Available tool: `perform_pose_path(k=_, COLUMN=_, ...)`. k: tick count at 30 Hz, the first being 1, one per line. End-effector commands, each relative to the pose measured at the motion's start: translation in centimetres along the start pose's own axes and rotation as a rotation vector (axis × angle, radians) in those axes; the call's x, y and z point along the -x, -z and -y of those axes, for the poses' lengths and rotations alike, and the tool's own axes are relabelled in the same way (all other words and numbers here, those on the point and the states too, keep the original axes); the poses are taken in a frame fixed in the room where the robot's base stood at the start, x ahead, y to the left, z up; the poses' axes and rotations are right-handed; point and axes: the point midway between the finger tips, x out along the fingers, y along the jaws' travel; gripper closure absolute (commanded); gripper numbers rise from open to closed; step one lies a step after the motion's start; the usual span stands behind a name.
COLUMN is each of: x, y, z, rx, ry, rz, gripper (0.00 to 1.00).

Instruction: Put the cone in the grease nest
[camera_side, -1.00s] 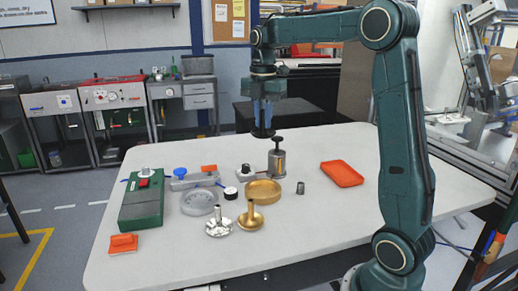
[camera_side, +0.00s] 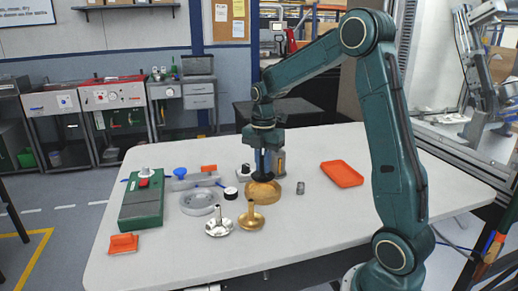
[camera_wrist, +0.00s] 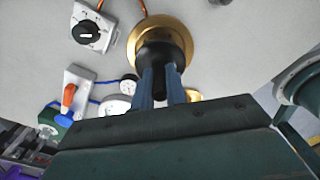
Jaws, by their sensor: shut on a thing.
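My gripper (camera_side: 263,172) points down over a round brass-coloured dish (camera_side: 263,195), which looks like the grease nest. Its fingers are shut on a dark round part, which I take for the cone (camera_wrist: 158,52). The cone looks upright. In the side view the fingers and the cone's dark lower edge come down to the dish. I cannot tell whether the cone rests on the dish's floor.
A brass funnel-like part (camera_side: 251,220) and a silver one (camera_side: 219,227) stand in front. A clear round dish (camera_side: 199,203) and a green box (camera_side: 142,205) are left. An orange tray (camera_side: 342,174) is right, with clear table before it.

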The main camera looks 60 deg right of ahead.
Motion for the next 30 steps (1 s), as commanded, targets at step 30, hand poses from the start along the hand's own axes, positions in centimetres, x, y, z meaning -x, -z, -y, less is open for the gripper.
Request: perform_pose_path(k=30, x=-4.5, y=0.0, z=0.0, rx=0.0, ry=-0.001, rz=0.0, gripper=0.8)
